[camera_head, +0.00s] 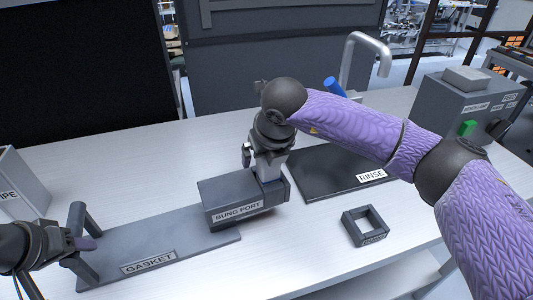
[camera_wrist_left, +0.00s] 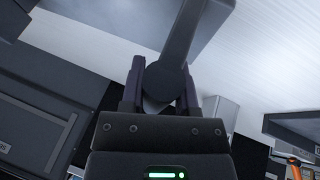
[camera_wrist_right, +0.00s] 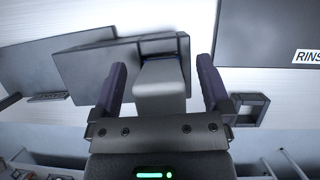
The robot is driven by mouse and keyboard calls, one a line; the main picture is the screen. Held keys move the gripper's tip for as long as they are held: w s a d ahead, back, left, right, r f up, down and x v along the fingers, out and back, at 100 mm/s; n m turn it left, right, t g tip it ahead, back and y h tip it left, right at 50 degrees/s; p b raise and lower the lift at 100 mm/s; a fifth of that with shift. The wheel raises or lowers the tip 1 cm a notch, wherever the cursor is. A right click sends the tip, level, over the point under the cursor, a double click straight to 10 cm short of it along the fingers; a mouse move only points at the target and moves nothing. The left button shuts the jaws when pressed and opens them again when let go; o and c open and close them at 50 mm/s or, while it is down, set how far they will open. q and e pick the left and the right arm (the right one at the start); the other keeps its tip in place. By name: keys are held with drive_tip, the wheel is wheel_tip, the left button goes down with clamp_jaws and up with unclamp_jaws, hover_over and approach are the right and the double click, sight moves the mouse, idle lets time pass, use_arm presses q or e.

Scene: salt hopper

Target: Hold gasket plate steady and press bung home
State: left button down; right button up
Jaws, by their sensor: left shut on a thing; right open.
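The gasket plate (camera_head: 150,245) lies flat on the white bench, its right end against the bung port (camera_head: 237,205). My left gripper (camera_head: 82,243) is shut on the dark handle at the plate's left end. In the left wrist view the handle (camera_wrist_left: 178,45) runs between the fingers (camera_wrist_left: 160,88). My right gripper (camera_head: 267,165) is above the right end of the bung port. In the right wrist view a grey block (camera_wrist_right: 160,85), seemingly the bung, stands between its open fingers (camera_wrist_right: 161,85). A gap shows at each finger. How deep the bung sits is hidden.
A dark rinse mat (camera_head: 325,180) lies right of the port, partly under my right arm. A square dark frame (camera_head: 366,226) stands near the front. A tap (camera_head: 365,50) and blue-handled item (camera_head: 333,86) are behind. A wipe box (camera_head: 20,185) is at left.

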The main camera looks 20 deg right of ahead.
use_arm(q)
drive_tip(key=shift+s+f, duration=0.15)
drive_tip(key=shift+f, duration=0.2)
drive_tip(key=c, duration=0.8)
unclamp_jaws()
drive_tip(key=o, duration=0.5)
drive_tip(key=shift+a, duration=0.15)
drive_tip(key=shift+r, duration=0.15)
use_arm(e)
drive_tip(key=v, duration=1.2)
use_arm(q)
drive_tip(key=shift+r, duration=0.1)
use_arm(e)
drive_tip(key=shift+a, duration=0.1)
use_arm(q)
drive_tip(key=v, duration=1.1)
drive_tip(key=shift+r, duration=0.4)
